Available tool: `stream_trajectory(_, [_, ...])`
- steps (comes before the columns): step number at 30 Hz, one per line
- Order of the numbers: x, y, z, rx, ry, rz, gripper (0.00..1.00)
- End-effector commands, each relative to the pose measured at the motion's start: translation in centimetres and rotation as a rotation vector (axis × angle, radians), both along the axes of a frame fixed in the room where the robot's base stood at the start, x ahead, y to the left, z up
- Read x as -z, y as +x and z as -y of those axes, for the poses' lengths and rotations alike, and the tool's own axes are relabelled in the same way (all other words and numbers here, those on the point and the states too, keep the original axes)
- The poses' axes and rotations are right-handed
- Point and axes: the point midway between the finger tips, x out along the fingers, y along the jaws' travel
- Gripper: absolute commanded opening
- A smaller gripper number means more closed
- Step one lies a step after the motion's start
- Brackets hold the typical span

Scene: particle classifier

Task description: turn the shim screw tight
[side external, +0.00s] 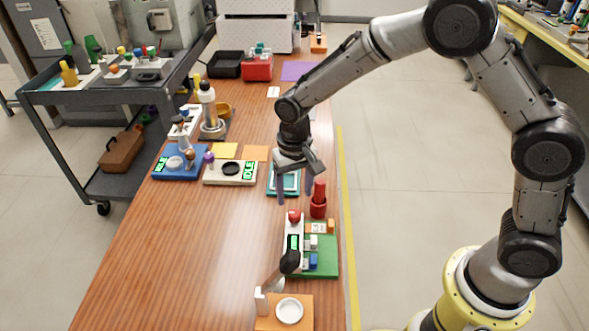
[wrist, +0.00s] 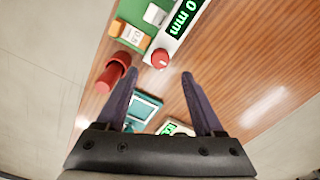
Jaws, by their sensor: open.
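A red knob (side external: 294,217), which looks like the shim screw, sits at the far end of a white bar-shaped device (side external: 293,258) with a green display. In the wrist view the knob (wrist: 160,58) lies just beyond and between my fingertips, and the display (wrist: 186,17) reads "0 mm". My gripper (side external: 295,190) is open and points down, above and slightly beyond the knob, apart from it. The wrist view shows both dark fingers of my gripper (wrist: 160,72) spread wide with nothing between them.
A red cup with a red item (side external: 318,203) stands close to the right of the knob. A green board (side external: 322,262) with small blocks adjoins the device. A teal-framed tray (side external: 284,180) lies under my gripper. A scale (side external: 230,172) stands further left. The table's left front is clear.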

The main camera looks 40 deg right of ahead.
Motion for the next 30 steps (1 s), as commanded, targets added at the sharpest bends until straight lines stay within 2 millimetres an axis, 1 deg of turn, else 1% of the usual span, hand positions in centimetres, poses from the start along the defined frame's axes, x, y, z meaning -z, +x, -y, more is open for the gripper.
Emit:
stream_trajectory(1, [-1.3, 0.1, 0.0, 0.0, 0.002, 0.006, 0.69])
stream_trajectory(3, [-2.7, 0.1, 0.0, 0.0, 0.002, 0.005, 0.69])
stream_trajectory(6, [-4.5, 0.1, 0.0, 0.001, 0.002, 0.005, 0.69])
stream_trajectory(9, [-5.9, 0.1, 0.0, 0.001, 0.001, 0.003, 0.69])
stream_trajectory(12, [-6.8, 0.1, 0.0, 0.001, 0.001, 0.001, 0.69])
stream_trajectory(15, [-7.2, 0.0, 0.0, 0.001, 0.001, 0.001, 0.69])
stream_trajectory(26, [-7.4, 0.1, 0.2, 0.006, 0.0, 0.002, 0.69])
stream_trajectory(29, [-9.2, 0.5, 0.9, 0.023, 0.013, 0.043, 0.69])
stream_trajectory(30, [-10.5, 0.6, 1.3, 0.033, 0.02, 0.07, 0.69])
